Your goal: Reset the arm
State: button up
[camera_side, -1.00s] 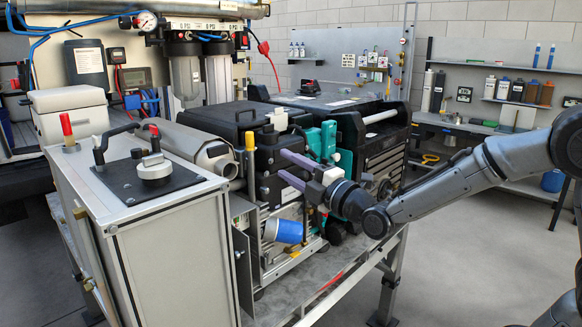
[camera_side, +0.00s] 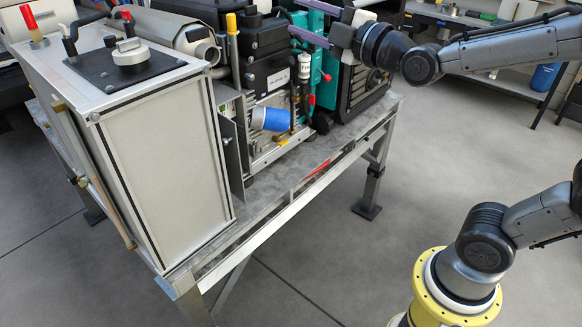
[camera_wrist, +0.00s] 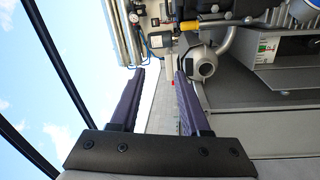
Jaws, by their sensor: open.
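My gripper (camera_side: 285,21) is at the top of the side view, in front of the black and teal equipment on the bench. Its two purple fingers point left and are apart, with nothing between them. In the wrist view, the gripper (camera_wrist: 160,74) also shows both fingers spread and empty. Part of the teal unit (camera_side: 323,65) is hidden behind the fingers and the wrist. I cannot tell the exact gap between the fingers and the equipment.
A grey cabinet (camera_side: 155,150) with a black-topped panel stands at the left. The floor (camera_side: 310,250) in front of the bench is clear. A yellow ring base (camera_side: 455,300) is at the lower right.

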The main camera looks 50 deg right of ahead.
jog(key=s+f+m+g, duration=1.3)
jog(key=s+f, duration=0.6)
jog(key=s, duration=0.4)
jog(key=shift+s+f+m+g+y, duration=0.15)
jog(key=shift+s+m+g+y, duration=0.2)
jog(key=shift+m, duration=0.75)
jog(key=shift+a, duration=0.1)
jog(key=shift+c, duration=0.3)
